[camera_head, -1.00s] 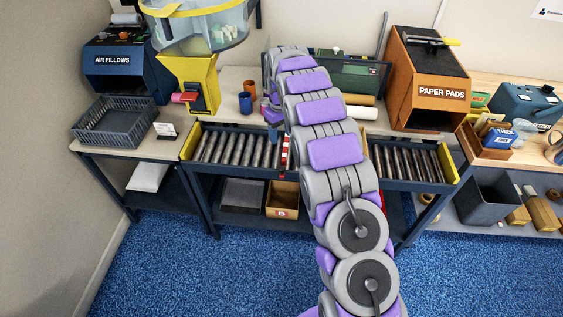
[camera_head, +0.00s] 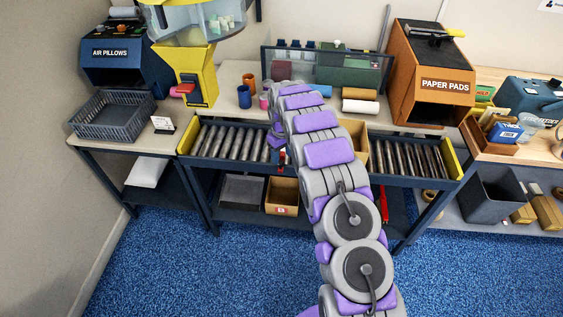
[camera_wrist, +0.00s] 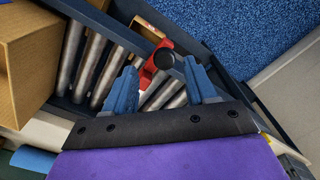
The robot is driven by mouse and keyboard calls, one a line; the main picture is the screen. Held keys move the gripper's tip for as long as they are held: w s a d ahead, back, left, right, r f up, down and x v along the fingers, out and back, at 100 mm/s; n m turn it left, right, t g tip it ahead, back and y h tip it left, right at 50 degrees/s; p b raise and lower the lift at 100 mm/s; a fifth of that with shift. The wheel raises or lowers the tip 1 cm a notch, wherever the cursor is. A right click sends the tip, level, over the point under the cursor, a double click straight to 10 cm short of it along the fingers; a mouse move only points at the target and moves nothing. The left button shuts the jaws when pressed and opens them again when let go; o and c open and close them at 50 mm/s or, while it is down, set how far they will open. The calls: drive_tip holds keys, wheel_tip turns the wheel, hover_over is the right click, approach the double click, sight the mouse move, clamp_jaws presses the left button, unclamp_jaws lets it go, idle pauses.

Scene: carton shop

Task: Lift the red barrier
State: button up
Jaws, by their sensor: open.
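The red barrier (camera_wrist: 147,74) shows in the wrist view as a red piece with a round black knob, at the edge of the roller conveyor (camera_wrist: 90,72). My gripper (camera_wrist: 160,66) is open, its two blue fingers on either side of the red piece with visible gaps. I cannot tell whether a finger touches it. In the head view my gripper (camera_head: 277,147) is low over the conveyor's front rail, and only a little of the red barrier (camera_head: 281,158) shows beside it. The rest is hidden by my arm and gripper.
An open carton (camera_head: 355,138) stands on the conveyor right of my arm; it also shows in the wrist view (camera_wrist: 35,62). A yellow dispenser (camera_head: 190,75) and cups (camera_head: 245,97) are behind. A box marked B (camera_head: 282,196) sits below. Blue floor in front is clear.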

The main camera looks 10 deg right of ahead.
sight(280, 162)
wheel_tip(280, 162, down, 2)
drive_tip(key=shift+a+f, duration=0.15)
drive_tip(key=shift+f, duration=0.1)
drive_tip(key=shift+a+f+b, duration=0.3)
drive_tip(key=shift+a+f, duration=0.05)
drive_tip(key=shift+f, duration=0.1)
drive_tip(key=shift+d, duration=0.1)
drive_tip(key=shift+d, duration=0.2)
drive_tip(key=shift+c, duration=1.3)
drive_tip(key=shift+a+r, duration=0.1)
drive_tip(key=shift+a, duration=0.05)
clamp_jaws()
